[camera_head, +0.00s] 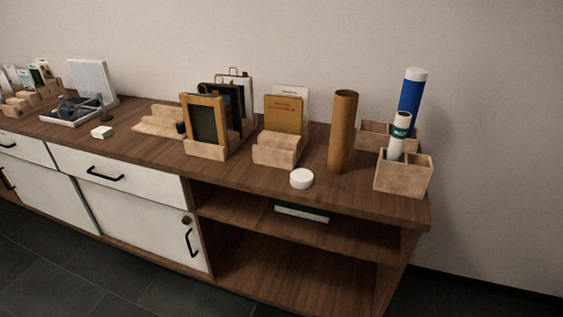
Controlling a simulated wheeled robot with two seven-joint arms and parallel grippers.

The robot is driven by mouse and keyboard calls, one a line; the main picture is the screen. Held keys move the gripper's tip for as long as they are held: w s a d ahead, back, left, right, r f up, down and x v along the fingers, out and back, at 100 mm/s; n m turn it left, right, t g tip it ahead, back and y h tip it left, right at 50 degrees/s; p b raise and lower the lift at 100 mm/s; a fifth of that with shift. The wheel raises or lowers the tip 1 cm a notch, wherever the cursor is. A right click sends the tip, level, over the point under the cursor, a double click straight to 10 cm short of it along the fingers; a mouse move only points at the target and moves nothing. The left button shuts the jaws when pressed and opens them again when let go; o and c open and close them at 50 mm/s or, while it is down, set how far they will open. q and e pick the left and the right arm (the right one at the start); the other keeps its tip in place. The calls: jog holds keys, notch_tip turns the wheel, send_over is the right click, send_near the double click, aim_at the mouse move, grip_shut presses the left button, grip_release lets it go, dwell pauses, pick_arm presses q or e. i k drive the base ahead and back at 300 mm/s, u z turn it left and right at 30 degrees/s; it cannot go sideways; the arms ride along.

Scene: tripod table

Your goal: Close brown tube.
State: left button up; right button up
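A brown tube (341,133) stands upright on the wooden cabinet top, right of the middle. Its top end looks open, with a dark rim. A round white cap (301,179) lies on the cabinet top near the front edge, left of the tube and apart from it. Neither of my grippers shows in the head view.
Wooden stands with cards (281,135) and frames (206,125) stand to the left. Open shelves (300,250) lie below.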

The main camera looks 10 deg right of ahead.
aim_at(346, 101)
jog(key=z, duration=0.55)
jog(key=i, duration=0.85)
jog(key=z, duration=0.8)
